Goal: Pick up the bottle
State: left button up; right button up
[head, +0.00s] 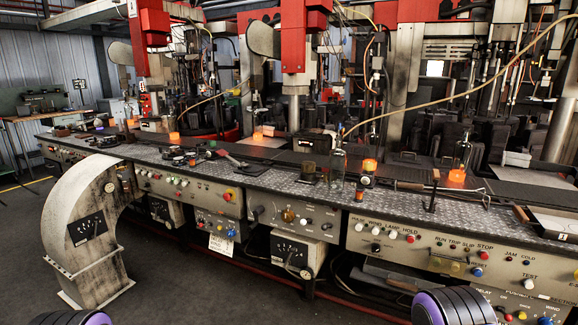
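A clear glass bottle (337,166) stands upright on the metal bench top, right of the middle. A second clear bottle (463,158) stands further right, beside a glowing orange block (457,175). The picture does not show which bottle is meant. Neither of my grippers is in view. Only dark rounded parts with purple rims, which look like parts of my arms, show at the bottom edge. No gripper is seen near any bottle.
The long bench (265,180) has control panels along its front. An orange block (369,165) and a long rod tool (410,186) lie right of the middle bottle. A dark small stand (308,172) is left of it. A curved grey housing (75,230) juts out at left. Red machines stand behind.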

aim_at(338, 157)
jog(key=u, duration=0.1)
jog(key=i, duration=1.05)
jog(key=z, duration=0.9)
jog(key=i, duration=0.75)
jog(key=z, duration=0.7)
